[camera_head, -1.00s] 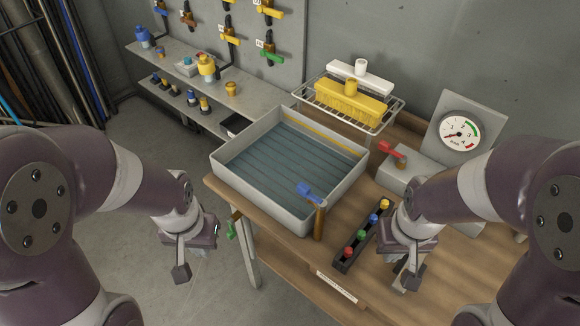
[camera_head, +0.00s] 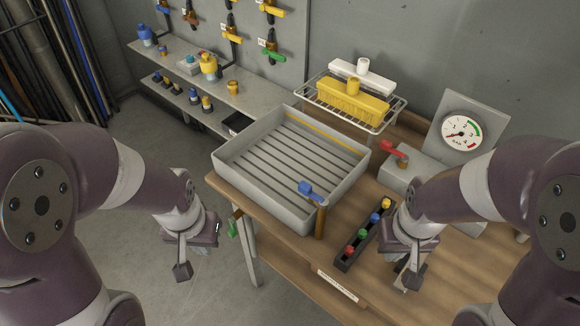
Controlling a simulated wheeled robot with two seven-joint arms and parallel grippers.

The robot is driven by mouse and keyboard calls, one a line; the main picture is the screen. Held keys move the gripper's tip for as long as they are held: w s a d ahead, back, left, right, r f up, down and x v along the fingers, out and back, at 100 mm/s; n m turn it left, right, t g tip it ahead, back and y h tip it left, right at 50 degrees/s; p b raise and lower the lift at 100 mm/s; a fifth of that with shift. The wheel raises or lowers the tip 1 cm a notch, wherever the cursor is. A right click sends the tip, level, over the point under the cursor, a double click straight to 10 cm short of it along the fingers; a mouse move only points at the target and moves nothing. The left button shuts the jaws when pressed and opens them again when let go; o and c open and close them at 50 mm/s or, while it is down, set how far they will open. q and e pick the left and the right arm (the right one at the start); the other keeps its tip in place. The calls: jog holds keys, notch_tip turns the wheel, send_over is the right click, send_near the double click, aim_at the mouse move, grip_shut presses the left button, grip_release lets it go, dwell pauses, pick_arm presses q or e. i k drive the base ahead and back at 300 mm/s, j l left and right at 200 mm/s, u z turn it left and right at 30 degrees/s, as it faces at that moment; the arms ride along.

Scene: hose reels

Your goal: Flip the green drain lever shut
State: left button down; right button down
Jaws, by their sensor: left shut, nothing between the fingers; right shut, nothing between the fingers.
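The green drain lever (camera_head: 233,228) hangs on a brown pipe at the left front side of the workbench, below the grey basin (camera_head: 226,171). It points downward. The basin shows a bare ribbed floor with no water visible in it. My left gripper (camera_head: 183,272) is shut and empty, to the left of the green lever and apart from it. My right gripper (camera_head: 411,279) is shut and empty, over the bench's right part, beside the black strip of coloured knobs.
A blue lever (camera_head: 312,191) on a brown pipe stands at the basin's front corner. A red lever (camera_head: 393,149) and a gauge (camera_head: 461,132) are at the right. A wire rack (camera_head: 391,117) holds yellow and white brushes. Floor left of the bench is clear.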

aim_at(232, 233)
jog(key=i+j+z, duration=0.15)
jog(key=j+z, duration=0.15)
jog(key=j, duration=0.35)
jog(key=i+j+z, duration=0.1)
jog(key=j+z, duration=0.2)
jog(key=j, duration=0.35)
